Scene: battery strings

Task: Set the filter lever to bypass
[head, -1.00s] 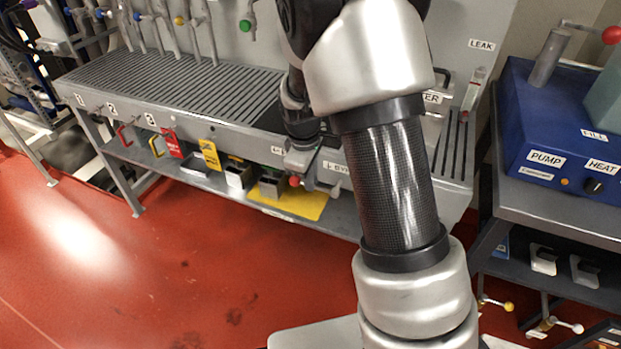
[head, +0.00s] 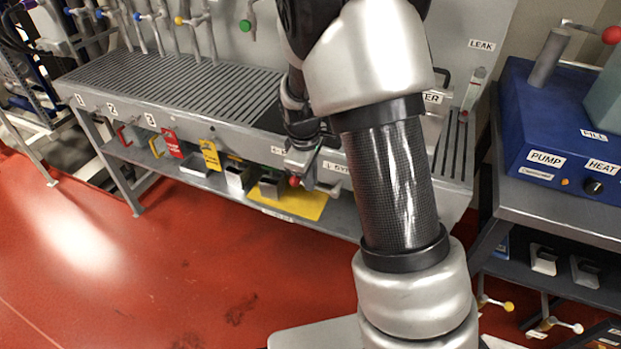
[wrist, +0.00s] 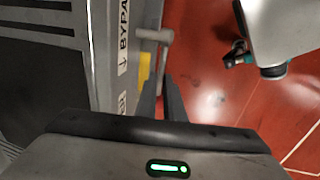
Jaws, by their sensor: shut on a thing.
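The filter lever shows in the wrist view as a short grey bar (wrist: 153,36) at the front edge of the bench. It lies beside the white label reading "BYPA" (wrist: 122,42), whose end is cut off. My gripper (wrist: 160,80) is shut on the lever; the grip itself is small and partly hidden. In the head view my gripper (head: 299,172) is at the bench front, with a red knob (head: 294,181) at its fingertips. The label there is partly covered by my arm.
The grated bench (head: 170,95) runs to the left, with numbered positions along its front. A lower shelf holds small bins and a yellow mat (head: 305,205). A blue pump unit (head: 560,130) stands on a table at right. Red floor in front is clear.

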